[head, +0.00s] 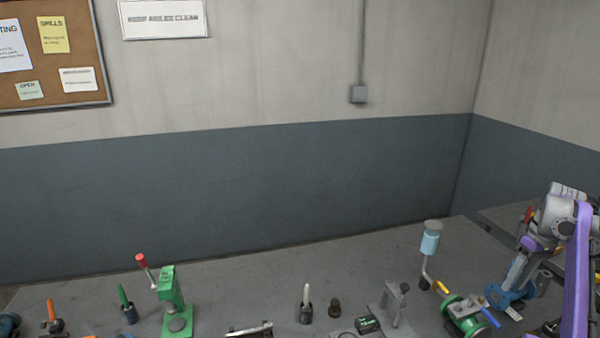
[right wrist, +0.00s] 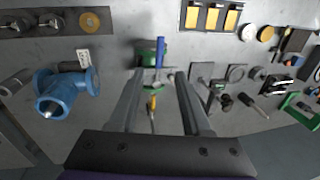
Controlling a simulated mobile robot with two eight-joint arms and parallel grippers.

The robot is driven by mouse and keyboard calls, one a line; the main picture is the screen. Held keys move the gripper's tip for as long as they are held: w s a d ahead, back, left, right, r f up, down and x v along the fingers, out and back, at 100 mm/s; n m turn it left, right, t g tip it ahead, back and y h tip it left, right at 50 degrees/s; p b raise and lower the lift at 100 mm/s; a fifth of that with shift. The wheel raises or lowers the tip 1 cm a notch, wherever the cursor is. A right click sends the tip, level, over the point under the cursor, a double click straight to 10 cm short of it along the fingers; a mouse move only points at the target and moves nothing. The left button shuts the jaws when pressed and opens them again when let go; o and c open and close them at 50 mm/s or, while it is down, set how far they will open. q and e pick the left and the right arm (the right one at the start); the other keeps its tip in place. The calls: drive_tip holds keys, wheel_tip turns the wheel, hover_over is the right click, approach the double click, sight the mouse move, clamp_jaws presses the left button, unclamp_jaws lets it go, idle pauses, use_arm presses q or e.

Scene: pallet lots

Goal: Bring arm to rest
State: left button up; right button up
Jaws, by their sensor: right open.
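My right arm comes in at the right edge of the head view, with its gripper (head: 513,277) pointing down over the right end of the bench. In the right wrist view the two fingers of this gripper (right wrist: 160,76) stand apart with nothing held between them. A green valve (head: 464,314) with a yellow and a blue lever lies left of the gripper in the head view. It also shows beyond the fingertips in the right wrist view (right wrist: 150,58), apart from them as far as I can tell. My left gripper is not in view.
A blue pipe fitting (head: 510,294) is close by the right gripper. A light-blue cup on a bent stem (head: 430,240) stands near the valve. A green lever press (head: 172,300) and several tools stand further left. The grey bench top (head: 250,275) is clear toward the wall.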

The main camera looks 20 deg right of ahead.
drive_tip(key=w+a+r+t+h, duration=0.1)
drive_tip(key=w+a, duration=0.3)
drive_tip(key=a, duration=0.9)
drive_tip(key=w+a+h, duration=0.1)
drive_tip(key=w+a, duration=0.2)
drive_tip(key=a, duration=0.9)
drive_tip(key=s+a+f+t, duration=0.1)
drive_tip(key=s+a+f, duration=0.3)
drive_tip(key=a, duration=0.4)
drive_tip(key=s+a+f+t, duration=0.2)
drive_tip(key=s+a+f, duration=0.3)
drive_tip(key=a, duration=0.3)
drive_tip(key=s+a+f+t, duration=0.1)
drive_tip(key=s+a+f, duration=0.4)
drive_tip(key=a, duration=0.3)
drive_tip(key=shift+s+a+n+t, duration=0.4)
drive_tip(key=shift+s, duration=0.25)
drive_tip(key=shift+d, duration=0.1)
